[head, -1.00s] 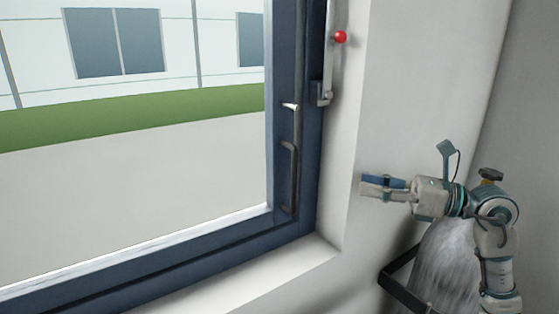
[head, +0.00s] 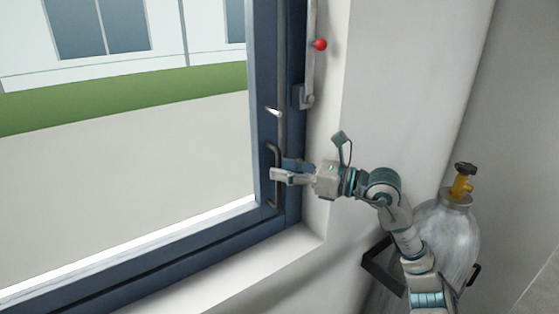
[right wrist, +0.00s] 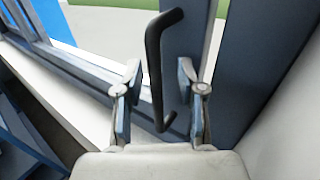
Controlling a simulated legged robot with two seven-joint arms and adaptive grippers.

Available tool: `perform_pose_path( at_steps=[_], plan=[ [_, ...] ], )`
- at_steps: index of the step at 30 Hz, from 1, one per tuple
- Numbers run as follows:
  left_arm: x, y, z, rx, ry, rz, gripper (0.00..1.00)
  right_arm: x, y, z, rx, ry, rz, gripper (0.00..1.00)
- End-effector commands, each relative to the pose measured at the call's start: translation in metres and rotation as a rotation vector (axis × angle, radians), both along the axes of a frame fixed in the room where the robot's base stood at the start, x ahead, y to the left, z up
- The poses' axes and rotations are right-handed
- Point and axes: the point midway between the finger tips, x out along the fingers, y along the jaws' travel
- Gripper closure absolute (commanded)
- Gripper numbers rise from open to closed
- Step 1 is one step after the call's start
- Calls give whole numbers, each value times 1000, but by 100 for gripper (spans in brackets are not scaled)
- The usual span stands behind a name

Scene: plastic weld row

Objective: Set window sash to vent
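The window sash (head: 262,70) has a dark blue frame and appears closed against its outer frame. A dark bar handle (head: 271,150) stands upright on its right stile. My right gripper (head: 283,170) reaches this handle from the right. In the right wrist view, the handle (right wrist: 154,75) runs between the two fingers of my right gripper (right wrist: 158,80), which are apart, with gaps on both sides. A small pale-tipped lever (head: 273,112) sits above the handle. A lever with a red knob (head: 320,44) is on the right side of the frame. My left gripper is out of view.
The white sill (head: 240,285) runs below the window, and a white wall (head: 390,100) is at the right. A grey gas cylinder (head: 455,235) with a yellow valve (head: 461,186) stands at the lower right. A dark bracket (head: 378,265) sticks out beside it.

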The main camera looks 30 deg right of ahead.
Motion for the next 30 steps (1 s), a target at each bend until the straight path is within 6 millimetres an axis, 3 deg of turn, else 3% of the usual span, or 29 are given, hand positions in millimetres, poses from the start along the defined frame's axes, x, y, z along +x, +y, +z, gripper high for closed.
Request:
perform_pose_path(
  at_steps=[12,13,17,18,30],
  plan=[
    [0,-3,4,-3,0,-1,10,9,18,1,-7,-1,1,61],
    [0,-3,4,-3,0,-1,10,9,18,1,-7,-1,1,63],
    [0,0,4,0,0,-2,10,9,14,1,-4,-1,1,96],
    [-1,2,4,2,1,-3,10,9,13,1,-4,0,2,100],
    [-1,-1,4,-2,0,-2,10,8,10,-1,-5,3,1,100]
  ],
)
